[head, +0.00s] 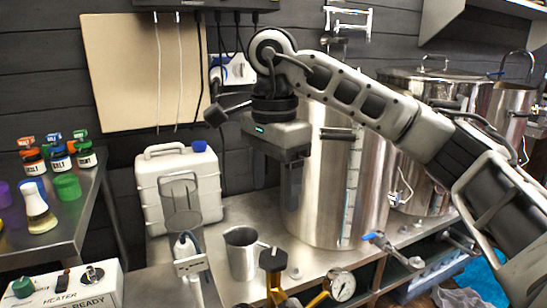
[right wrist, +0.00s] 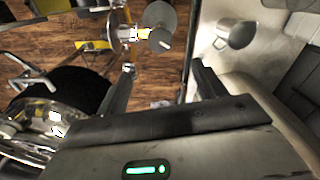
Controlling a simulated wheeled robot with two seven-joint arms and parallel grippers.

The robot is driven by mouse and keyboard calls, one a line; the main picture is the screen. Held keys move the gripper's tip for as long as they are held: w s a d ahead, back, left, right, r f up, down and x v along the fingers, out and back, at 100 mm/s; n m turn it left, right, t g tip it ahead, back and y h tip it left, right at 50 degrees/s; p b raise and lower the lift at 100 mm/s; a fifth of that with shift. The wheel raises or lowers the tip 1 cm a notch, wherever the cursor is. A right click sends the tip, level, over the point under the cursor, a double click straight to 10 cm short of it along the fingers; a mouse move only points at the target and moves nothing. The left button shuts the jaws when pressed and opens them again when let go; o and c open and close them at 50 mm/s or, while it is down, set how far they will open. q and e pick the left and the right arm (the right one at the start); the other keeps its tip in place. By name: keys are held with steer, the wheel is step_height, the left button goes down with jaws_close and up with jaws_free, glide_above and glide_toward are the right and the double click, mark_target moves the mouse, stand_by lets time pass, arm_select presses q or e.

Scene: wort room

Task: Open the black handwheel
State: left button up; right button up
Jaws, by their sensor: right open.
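A black part, apparently the handwheel (head: 272,258), tops a brass fitting at the bottom centre of the head view, left of a round gauge (head: 340,285). Its exact shape is hard to tell. In the right wrist view a dark grey disc (right wrist: 160,41) beside brass-coloured parts may be the same handwheel. My right gripper (head: 287,205) hangs above and behind the fitting, in front of the large steel kettle, fingers down. In the right wrist view its two fingers (right wrist: 163,66) are apart with nothing between them. It does not touch the handwheel.
A steel jug (head: 241,252) stands left of the fitting, with a white canister (head: 178,187) behind it. The large kettle (head: 340,195) stands close behind my right gripper. A blue-handled valve (head: 378,241) sticks out at right. A control box (head: 62,288) is at lower left.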

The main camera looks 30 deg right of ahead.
step_height(320, 180, up, 2)
steer(key=shift+r, duration=0.15)
stand_by(0.5)
